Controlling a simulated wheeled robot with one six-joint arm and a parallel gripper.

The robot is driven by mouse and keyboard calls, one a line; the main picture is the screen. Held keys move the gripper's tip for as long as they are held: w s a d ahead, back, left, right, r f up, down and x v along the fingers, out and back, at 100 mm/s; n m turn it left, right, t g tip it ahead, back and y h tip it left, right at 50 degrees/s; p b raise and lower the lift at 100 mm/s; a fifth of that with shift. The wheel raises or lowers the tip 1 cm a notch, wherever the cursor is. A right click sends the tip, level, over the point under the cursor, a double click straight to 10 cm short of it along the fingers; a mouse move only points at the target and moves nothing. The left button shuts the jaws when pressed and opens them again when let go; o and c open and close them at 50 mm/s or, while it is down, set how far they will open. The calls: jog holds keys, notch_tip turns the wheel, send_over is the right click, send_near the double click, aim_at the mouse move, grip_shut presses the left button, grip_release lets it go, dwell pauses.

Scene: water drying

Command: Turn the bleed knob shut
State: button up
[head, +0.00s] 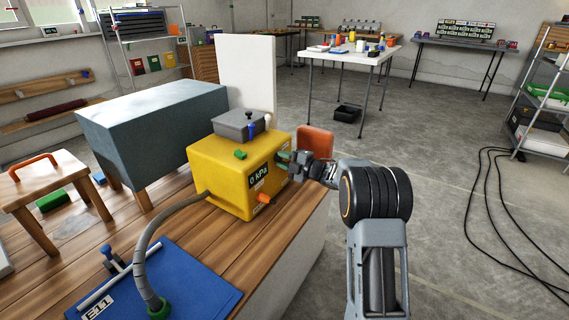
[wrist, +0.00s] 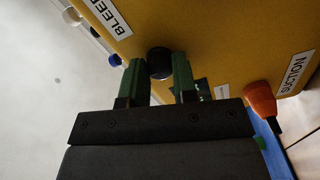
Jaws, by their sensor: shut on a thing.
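The yellow pump box (head: 218,170) stands on the wooden bench, with a "0 kPa" display (head: 258,176) on its front. My gripper (head: 284,158) is at the right end of that front. In the wrist view, a black round knob (wrist: 160,62) sits on the yellow face, between the two green fingers of my gripper (wrist: 157,72). The fingers are shut on its sides. A "BLEED" label (wrist: 108,14) is on the same face nearby. In the head view the knob is hidden by the gripper.
An orange knob (wrist: 260,100), also in the head view (head: 264,198), sits by the "SUCTION" label (wrist: 297,72). A grey hose (head: 150,245) leaves the box's left side. A grey lidded box (head: 238,124) is on top. Open floor lies to the right.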

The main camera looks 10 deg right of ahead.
dwell(0.3)
jog(key=o, duration=0.9)
jog(key=shift+p+v, duration=2.1)
jog(key=shift+v, duration=4.8)
